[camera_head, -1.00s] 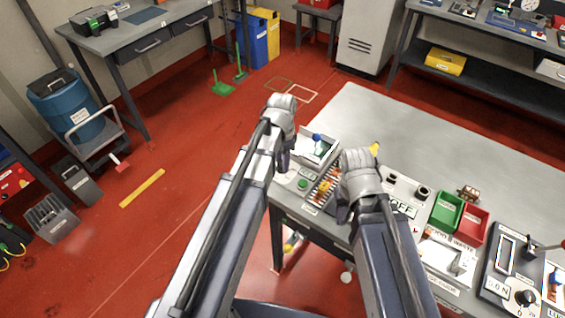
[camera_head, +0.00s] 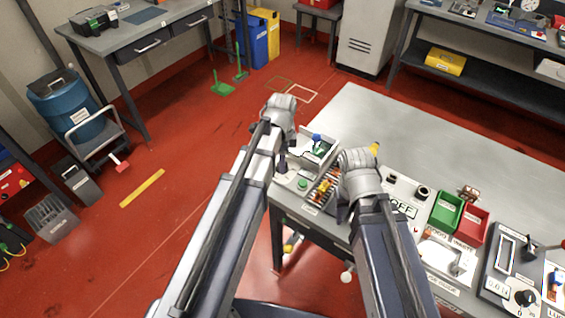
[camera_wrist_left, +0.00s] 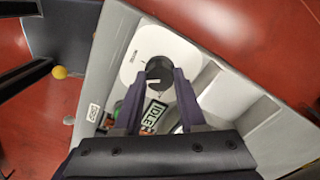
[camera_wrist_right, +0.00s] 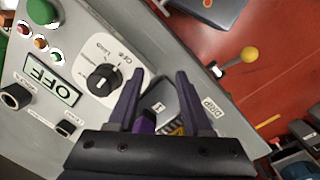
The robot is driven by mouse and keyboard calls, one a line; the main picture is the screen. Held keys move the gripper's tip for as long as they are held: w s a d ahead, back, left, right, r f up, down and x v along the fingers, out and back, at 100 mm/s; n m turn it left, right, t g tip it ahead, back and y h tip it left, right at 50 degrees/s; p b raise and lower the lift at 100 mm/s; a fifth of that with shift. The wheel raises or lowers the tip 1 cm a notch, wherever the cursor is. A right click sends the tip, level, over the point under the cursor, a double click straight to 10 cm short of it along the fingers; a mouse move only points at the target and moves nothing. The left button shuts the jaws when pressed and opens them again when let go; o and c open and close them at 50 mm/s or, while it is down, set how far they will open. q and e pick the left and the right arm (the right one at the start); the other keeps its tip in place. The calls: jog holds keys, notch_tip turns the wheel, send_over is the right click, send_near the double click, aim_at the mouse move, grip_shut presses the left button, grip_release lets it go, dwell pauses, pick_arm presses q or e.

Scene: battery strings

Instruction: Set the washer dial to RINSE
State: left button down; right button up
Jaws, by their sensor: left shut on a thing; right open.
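In the left wrist view, a dark round dial (camera_wrist_left: 159,72) sits on a white plate (camera_wrist_left: 140,48) with lettering too small to read. My left gripper (camera_wrist_left: 158,82) is shut on this dial, one finger at each side. A display (camera_wrist_left: 153,115) below the plate reads IDLE. In the head view my left gripper (camera_head: 281,163) is at the bench's left end, and its wrist hides the dial. My right gripper (camera_wrist_right: 161,76) is open and empty, beside a second black dial (camera_wrist_right: 102,78) whose labels include LOAD. I cannot tell which dial setting is selected on the gripped one.
An OFF display (camera_wrist_right: 52,85) stands near the second dial. A green bin (camera_head: 446,211) and red bin (camera_head: 471,225) stand further right on the bench (camera_head: 430,135). Yellow and white knobs hang off the bench's front. The bench's far part is clear.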

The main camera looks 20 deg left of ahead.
pick_arm(q)
jog(key=m, duration=0.5)
jog(key=shift+m, duration=0.4)
jog(key=shift+m, duration=0.5)
jog(key=c, duration=0.5)
grip_release()
notch_tip(320, 180, up, 4)
jog(key=p, duration=0.3)
jog(key=shift+f+p, duration=0.2)
jog(key=shift+p, duration=0.15)
pick_arm(e)
notch_tip(320, 180, up, 4)
jog(key=shift+f, duration=0.15)
